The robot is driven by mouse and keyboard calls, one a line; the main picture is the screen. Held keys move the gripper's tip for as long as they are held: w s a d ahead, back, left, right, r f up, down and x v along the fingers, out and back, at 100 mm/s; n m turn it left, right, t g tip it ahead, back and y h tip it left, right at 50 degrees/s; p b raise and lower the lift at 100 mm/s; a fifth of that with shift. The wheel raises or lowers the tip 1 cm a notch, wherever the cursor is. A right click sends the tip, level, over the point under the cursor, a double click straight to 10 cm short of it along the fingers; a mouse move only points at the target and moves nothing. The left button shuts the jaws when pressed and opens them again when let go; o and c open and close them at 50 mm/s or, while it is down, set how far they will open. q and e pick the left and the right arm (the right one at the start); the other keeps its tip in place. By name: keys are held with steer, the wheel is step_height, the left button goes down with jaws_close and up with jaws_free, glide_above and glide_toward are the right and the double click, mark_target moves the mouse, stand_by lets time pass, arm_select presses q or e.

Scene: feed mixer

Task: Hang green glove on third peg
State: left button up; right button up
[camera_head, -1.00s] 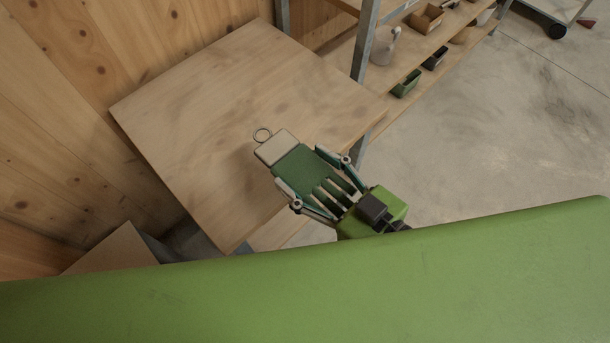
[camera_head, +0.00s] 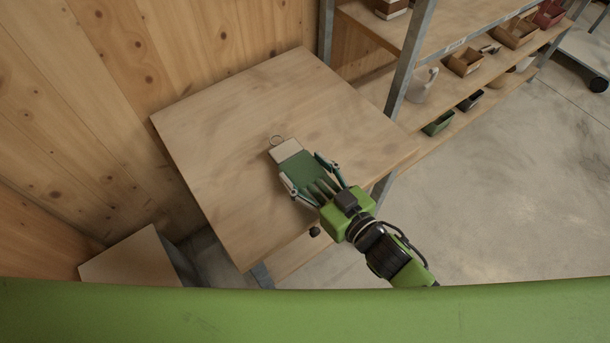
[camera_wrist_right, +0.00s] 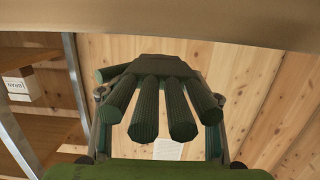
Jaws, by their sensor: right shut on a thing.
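A green glove (camera_head: 296,165) with a pale cuff and a metal ring at its far end shows over the wooden table in the head view. My right gripper (camera_head: 307,172) is shut on the glove, with one finger along each side of it. The glove's fingers point back toward my wrist. In the right wrist view the glove (camera_wrist_right: 160,95) fills the middle, its ribbed fingers toward the camera. I cannot tell how far the glove is above the table. No pegs show in these views. My left gripper is out of view.
The wooden table (camera_head: 230,120) has a bare top against a plank wall (camera_head: 110,100). A metal-framed shelf (camera_head: 408,60) with small bins and a white jug (camera_head: 421,84) stands to the right. A box (camera_head: 130,262) stands at lower left. Concrete floor (camera_head: 510,190) is open at right.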

mark_target(305, 178)
steer(key=shift+w+a+f, duration=0.1)
steer(key=shift+w+f, duration=0.1)
steer(key=shift+f, duration=0.45)
steer(key=shift+w+a+f, duration=0.1)
steer(key=shift+w+f, duration=0.05)
steer(key=shift+f, duration=0.95)
steer(key=shift+d, duration=0.1)
steer(key=shift+f, duration=0.2)
steer(key=o, duration=1.1)
